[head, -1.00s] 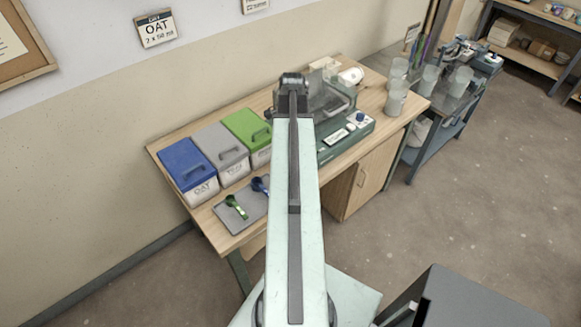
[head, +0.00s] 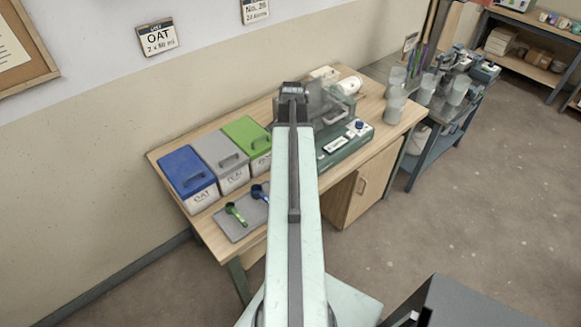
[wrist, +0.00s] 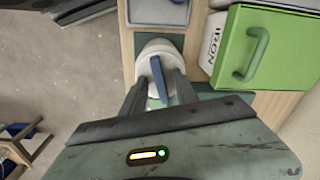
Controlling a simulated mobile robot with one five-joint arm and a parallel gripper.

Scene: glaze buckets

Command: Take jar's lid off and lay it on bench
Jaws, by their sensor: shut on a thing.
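The jar (wrist: 160,45) shows in the wrist view as a round whitish shape at the bench edge, just beyond my fingers. Its pale lid carries a blue bar handle (wrist: 157,72). My gripper (wrist: 158,88) is shut on this handle, one dark finger on each side. From above I cannot tell whether the lid rests on the jar or is raised. In the head view my arm hides the jar, the lid and the fingertips. The wooden bench (head: 375,105) runs along the wall.
Blue (head: 185,172), grey (head: 219,148) and green (head: 246,134) lidded bins stand left of my arm. A grey tray (head: 232,229) holds green and blue scoops. A green-based device (head: 345,145) stands to the right, with translucent cups (head: 395,100) beyond it. Bare bench is limited.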

